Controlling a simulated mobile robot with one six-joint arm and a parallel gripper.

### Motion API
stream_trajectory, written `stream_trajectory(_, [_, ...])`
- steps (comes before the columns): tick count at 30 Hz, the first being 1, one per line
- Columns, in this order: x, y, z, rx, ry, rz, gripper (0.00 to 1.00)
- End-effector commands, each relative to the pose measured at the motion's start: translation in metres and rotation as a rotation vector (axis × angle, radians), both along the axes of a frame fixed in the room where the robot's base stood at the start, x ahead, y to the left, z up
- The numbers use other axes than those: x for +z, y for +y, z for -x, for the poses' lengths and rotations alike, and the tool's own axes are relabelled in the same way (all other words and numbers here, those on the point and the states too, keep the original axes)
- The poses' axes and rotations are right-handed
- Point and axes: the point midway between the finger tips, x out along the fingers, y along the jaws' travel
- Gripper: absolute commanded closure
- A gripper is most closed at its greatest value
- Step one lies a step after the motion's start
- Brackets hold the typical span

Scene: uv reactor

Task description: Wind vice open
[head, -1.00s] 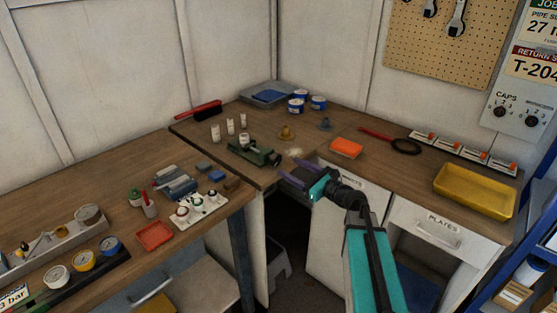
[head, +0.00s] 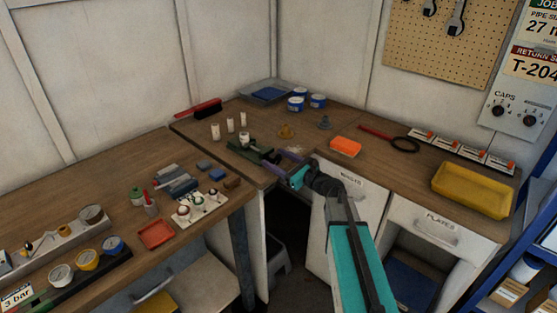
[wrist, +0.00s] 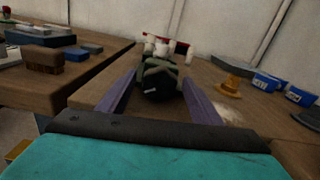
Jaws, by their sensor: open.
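The green vice (head: 247,150) sits on the wooden bench near the inner corner. In the wrist view the vice (wrist: 160,64) is straight ahead, with its dark round end (wrist: 157,86) facing me. My gripper (head: 278,162) is at the bench's front edge, close in front of the vice. Its two purple fingers are apart, one on each side of the vice's round end in the wrist view (wrist: 156,90). I cannot tell whether either finger touches it. The vice's jaws are too small to make out clearly.
White cylinders (head: 229,126) stand behind the vice. A tan cone-shaped piece (head: 286,132) and blue tins (head: 297,103) are to its right. An orange tray (head: 345,147) lies right of my gripper. Grey and blue blocks (head: 177,183) lie on the left bench.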

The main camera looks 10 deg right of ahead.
Motion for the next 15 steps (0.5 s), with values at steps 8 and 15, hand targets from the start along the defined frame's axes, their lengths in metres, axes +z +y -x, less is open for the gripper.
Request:
stream_trajectory(8, [0.0001, -0.0002, 0.0001, 0.000, 0.000, 0.000, 0.82])
stream_trajectory(15, [-0.0011, -0.0005, 0.0000, -0.001, -0.009, 0.013, 0.82])
